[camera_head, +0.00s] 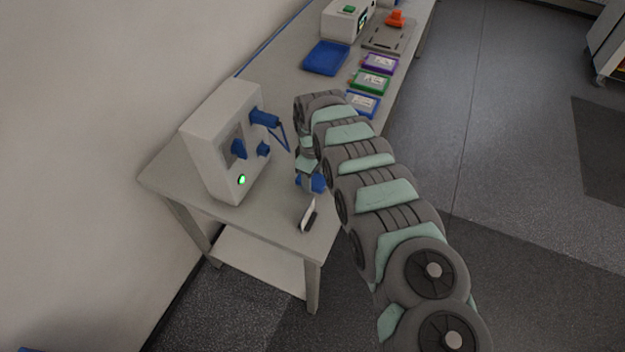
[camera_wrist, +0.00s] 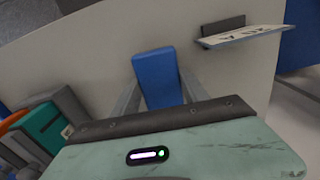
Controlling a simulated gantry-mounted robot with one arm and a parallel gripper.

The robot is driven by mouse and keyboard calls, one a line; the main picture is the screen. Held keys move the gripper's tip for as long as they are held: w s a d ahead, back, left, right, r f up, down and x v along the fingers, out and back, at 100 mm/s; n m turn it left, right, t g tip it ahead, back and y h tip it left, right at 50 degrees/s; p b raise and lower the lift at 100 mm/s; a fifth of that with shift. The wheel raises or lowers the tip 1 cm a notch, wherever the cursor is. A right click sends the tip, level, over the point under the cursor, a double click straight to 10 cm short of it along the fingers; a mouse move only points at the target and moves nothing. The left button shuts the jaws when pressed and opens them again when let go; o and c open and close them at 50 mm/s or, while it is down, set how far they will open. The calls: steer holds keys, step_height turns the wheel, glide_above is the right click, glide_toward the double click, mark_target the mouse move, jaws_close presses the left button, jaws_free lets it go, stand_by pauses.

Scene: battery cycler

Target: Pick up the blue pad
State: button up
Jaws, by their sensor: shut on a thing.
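The blue pad (camera_head: 316,183) is beside my gripper (camera_head: 307,178), near the front of the table, partly hidden by my arm in the head view. In the wrist view the blue pad (camera_wrist: 157,72) stands out between the two grey fingers of my gripper (camera_wrist: 160,92), one on each side of it. My gripper is shut on the pad. The head view does not show clearly whether the pad touches the table.
A white machine (camera_head: 215,140) with blue fittings and a green light stands left of my gripper. A small black-and-white plate (camera_head: 308,215) is near the table's front edge. Further back are a blue tray (camera_head: 326,58) and purple (camera_head: 381,63), green (camera_head: 370,81) and blue (camera_head: 361,103) framed items.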

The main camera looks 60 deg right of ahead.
mark_target(313, 178)
step_height(313, 178, up, 18)
steer(key=p, duration=0.3)
steer(key=o, duration=0.9)
steer(key=shift+d, duration=0.1)
steer(key=c, duration=0.7)
steer(key=shift+o, duration=0.2)
